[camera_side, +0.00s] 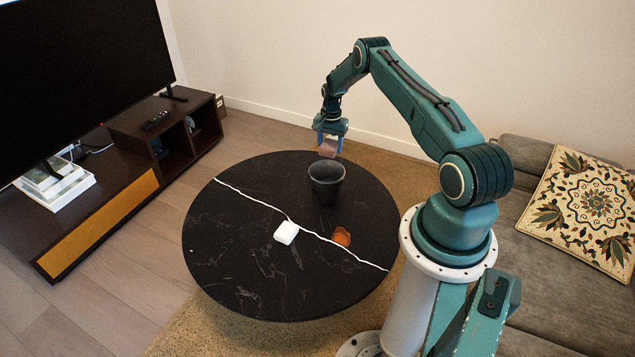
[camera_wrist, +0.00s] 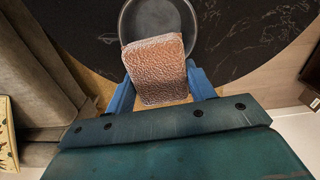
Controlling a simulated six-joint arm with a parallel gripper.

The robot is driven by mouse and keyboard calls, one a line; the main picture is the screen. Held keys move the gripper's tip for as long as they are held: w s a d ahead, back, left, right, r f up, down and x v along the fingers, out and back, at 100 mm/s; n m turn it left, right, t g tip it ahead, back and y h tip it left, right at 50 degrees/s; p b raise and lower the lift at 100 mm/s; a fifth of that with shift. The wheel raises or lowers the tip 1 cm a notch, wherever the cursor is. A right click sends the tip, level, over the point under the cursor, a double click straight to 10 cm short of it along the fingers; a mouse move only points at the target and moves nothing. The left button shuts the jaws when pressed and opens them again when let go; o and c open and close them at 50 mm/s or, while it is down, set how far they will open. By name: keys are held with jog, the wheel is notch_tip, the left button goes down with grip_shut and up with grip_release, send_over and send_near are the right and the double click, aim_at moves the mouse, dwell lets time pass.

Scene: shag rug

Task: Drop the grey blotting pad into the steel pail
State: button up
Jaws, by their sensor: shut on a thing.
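My gripper (camera_side: 330,140) is shut on a brownish-pink, rough-textured block-shaped pad (camera_side: 327,150). In the wrist view the pad (camera_wrist: 157,72) sits between the two blue fingers and looks brown rather than grey. The dark grey pail (camera_side: 326,186) stands upright on the round table. The pad is held in the air, higher than the pail's rim. In the wrist view the pad covers the lower middle of the pail's opening, and the pail's rim (camera_wrist: 121,22) shows around it. I see no clearly grey pad. The pail's full inside is hidden.
A white block (camera_side: 286,232) and an orange-brown piece (camera_side: 341,237) lie on the black round table (camera_side: 225,240), in front of the pail. A white vein crosses the tabletop. The table's left side is clear. A sofa (camera_side: 560,260) with a cushion is at right.

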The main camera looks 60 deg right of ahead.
jog(key=shift+f, duration=1.65)
jog(key=o, duration=0.9)
jog(key=shift+o, duration=0.2)
jog(key=shift+r, duration=0.15)
notch_tip(320, 180, up, 14)
jog(key=shift+f, duration=0.25)
jog(key=shift+a+r, duration=0.1)
